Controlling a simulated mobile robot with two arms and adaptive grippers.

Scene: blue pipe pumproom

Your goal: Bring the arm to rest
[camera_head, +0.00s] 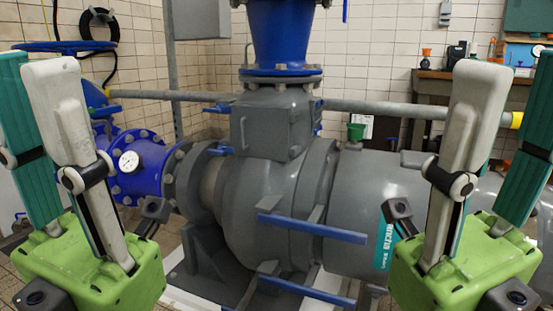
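My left gripper (92,260), with its bright green housing, is at the lower left of the head view. White and teal links stand above it, and small dark jointed parts stick out from its sides. My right gripper (462,262) is at the lower right in a nearly mirrored pose, with the same green housing and white and teal links. I see nothing held at either one. Both are in front of the grey pump (265,185). The frame does not show clearly whether they are open or shut.
A blue pipe (280,35) rises from the pump. A blue flanged pipe (145,165) with a white gauge (129,161) is at the left. Blue bars (312,229) stick out low in front. A workbench (432,82) with bottles stands at the back right.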

